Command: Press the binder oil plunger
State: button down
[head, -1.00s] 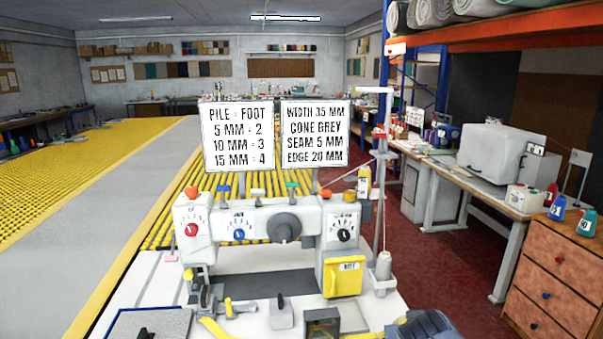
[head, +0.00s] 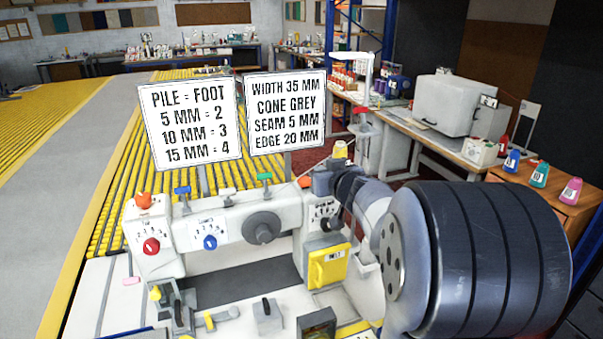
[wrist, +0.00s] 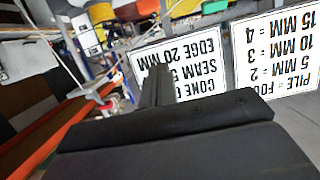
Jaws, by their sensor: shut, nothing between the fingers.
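The white binding machine (head: 215,235) stands in front of me in the head view, with dials, a handwheel and a yellow door. An orange cap (head: 144,201) tops its left end, and another orange cap (head: 305,182) shows at its right end. I cannot tell for sure which is the oil plunger. My gripper (head: 326,183) is near the right end, partly hidden by my arm; contact cannot be told. In the wrist view my gripper (wrist: 155,88) is shut and empty.
Two white signs (head: 190,122) (head: 286,112) stand close behind the machine; they show upside down in the wrist view. A thread stand (head: 362,120) is behind my arm. A bench with a grey case (head: 445,105) and a wooden cabinet (head: 565,215) with bottles are at right.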

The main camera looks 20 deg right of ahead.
send_over(304, 182)
jog(key=shift+s+d+f, duration=0.2)
jog(key=shift+f, duration=0.45)
jog(key=shift+s+d+f, duration=0.15)
jog(key=shift+s+f, duration=0.05)
jog(key=shift+f, duration=0.4)
notch_tip(304, 182, down, 3)
jog(key=shift+r+b, duration=0.2)
jog(key=shift+b, duration=0.9)
jog(key=shift+f+b, duration=0.3)
jog(key=shift+f, duration=0.4)
